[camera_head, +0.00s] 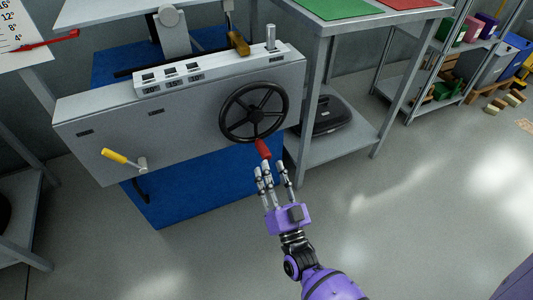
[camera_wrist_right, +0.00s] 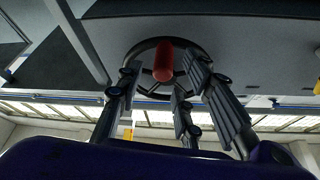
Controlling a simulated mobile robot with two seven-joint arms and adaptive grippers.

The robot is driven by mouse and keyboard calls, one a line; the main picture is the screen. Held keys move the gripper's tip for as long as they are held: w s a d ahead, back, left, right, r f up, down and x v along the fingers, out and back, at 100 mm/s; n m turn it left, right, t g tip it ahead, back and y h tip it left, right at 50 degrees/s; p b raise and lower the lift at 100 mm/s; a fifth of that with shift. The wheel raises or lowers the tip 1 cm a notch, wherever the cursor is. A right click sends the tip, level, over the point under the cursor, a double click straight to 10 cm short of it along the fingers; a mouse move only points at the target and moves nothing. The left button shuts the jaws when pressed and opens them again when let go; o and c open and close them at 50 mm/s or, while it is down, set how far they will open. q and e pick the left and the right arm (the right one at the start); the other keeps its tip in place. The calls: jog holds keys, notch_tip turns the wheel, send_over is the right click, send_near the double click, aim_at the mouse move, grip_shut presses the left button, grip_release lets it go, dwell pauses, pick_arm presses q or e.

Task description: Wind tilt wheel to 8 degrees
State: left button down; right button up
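The black tilt wheel (camera_head: 253,112) with spokes is mounted on the front of the grey machine housing (camera_head: 185,135). Its red handle (camera_head: 263,149) sticks out near the bottom of the rim. My right gripper (camera_head: 271,168) is just below the handle, fingers pointing up at it. In the right wrist view the red handle (camera_wrist_right: 164,62) shows beyond the spread fingers (camera_wrist_right: 165,85), with the wheel (camera_wrist_right: 140,58) behind it. The fingers are open and hold nothing. Whether any finger touches the handle is unclear. My left gripper is not in view.
A numbered white scale (camera_head: 20,35) with a red pointer (camera_head: 50,41) is at upper left; the pointer sits by the lower numbers, its exact reading unclear. A yellow-handled crank (camera_head: 117,156) is left on the housing. A grey table (camera_head: 365,20) stands right. Floor around my right arm is clear.

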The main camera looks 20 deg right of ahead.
aim_at(266, 152)
jog(key=x, duration=0.6)
jog(key=shift+b, duration=0.35)
jog(key=shift+c, duration=0.6)
grip_shut()
